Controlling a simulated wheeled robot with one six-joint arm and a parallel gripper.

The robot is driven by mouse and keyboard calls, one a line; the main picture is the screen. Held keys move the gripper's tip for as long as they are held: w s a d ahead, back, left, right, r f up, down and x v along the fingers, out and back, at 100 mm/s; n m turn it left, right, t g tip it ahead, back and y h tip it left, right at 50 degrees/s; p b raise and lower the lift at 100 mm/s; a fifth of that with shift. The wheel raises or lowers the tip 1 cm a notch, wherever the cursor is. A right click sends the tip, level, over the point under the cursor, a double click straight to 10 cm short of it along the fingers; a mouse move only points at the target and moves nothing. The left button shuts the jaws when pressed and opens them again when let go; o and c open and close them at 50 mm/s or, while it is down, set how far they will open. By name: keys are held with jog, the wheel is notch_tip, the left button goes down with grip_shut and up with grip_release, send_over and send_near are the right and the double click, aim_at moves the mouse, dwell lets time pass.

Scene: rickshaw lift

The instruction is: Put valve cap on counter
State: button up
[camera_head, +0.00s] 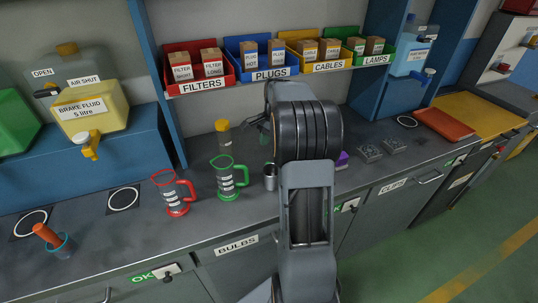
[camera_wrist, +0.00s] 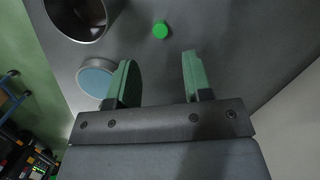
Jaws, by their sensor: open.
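A small green round cap (camera_wrist: 160,29), which looks like the valve cap, shows in the wrist view on a dark grey surface. It lies beyond my fingertips, roughly in line with the gap between them. My gripper (camera_wrist: 158,72) is open, with two green-padded fingers apart and nothing between them. The grey counter (camera_head: 115,225) runs across the head view.
A metal cup (camera_wrist: 80,12) and a round blue-faced container (camera_wrist: 97,79) are left of the cap in the wrist view. Red (camera_head: 172,195) and green (camera_head: 228,180) jugs stand left of my arm. Labelled bins (camera_head: 200,86) sit on the shelf above.

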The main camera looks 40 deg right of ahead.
jog(key=s+a+r+n+t+h, duration=0.1)
jog(key=s+a+r+n, duration=0.25)
jog(key=a, duration=0.25)
jog(key=s+a+r+n, duration=0.2)
jog(key=a+r+n, duration=0.15)
jog(key=a, duration=0.25)
jog(key=s+a+f+n+t, duration=0.3)
jog(key=s+a+f+n, duration=0.1)
jog(key=s+a+n, duration=0.5)
jog(key=shift+s+a+f+n+h, duration=0.3)
jog(key=shift+s+a+h, duration=0.1)
jog(key=shift+s+a, duration=0.5)
